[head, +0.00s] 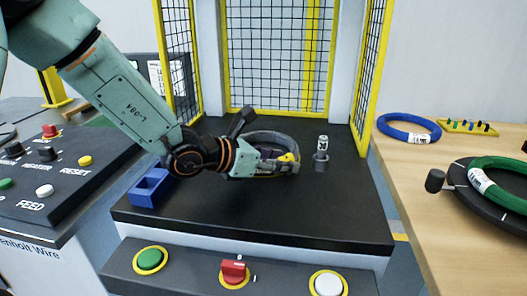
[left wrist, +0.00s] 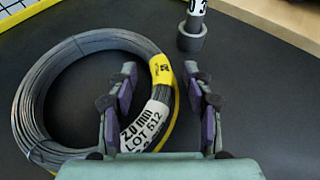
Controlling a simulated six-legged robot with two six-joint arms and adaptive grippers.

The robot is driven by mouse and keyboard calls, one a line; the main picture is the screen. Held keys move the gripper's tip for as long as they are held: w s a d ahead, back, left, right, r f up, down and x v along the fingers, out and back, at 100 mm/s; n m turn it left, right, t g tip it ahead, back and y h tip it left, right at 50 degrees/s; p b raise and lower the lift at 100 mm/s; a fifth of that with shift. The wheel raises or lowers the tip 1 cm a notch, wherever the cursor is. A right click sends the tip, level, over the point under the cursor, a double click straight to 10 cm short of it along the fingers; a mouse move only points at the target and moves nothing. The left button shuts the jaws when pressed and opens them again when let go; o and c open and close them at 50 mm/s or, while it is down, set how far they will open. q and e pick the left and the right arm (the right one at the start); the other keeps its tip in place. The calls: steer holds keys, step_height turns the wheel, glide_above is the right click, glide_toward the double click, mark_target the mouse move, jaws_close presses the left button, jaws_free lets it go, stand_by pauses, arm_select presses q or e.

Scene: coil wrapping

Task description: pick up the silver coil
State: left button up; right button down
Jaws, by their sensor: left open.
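The silver coil (head: 268,135) is a ring of grey wire lying on the black table, partly hidden behind my left gripper (head: 286,161) in the head view. In the left wrist view the coil (left wrist: 34,95) fills the left side, with a yellow and white label reading "2.0 mm LOT 512" on its right side. My left gripper (left wrist: 163,85) is open there. The labelled part of the ring shows between its two fingers, one finger over the ring's inner side and one outside it. I see no contact. My right gripper is not in view.
A grey post (head: 321,157) stands right of the coil. A blue bin (head: 150,188) sits at the table's left. Yellow-framed mesh guards (head: 268,60) enclose the back and sides. The table's front right is clear.

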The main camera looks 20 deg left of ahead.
arm_select(q)
steer(key=shift+c, duration=0.3)
jaws_close()
steer(key=shift+s+f, duration=0.1)
stand_by(0.4)
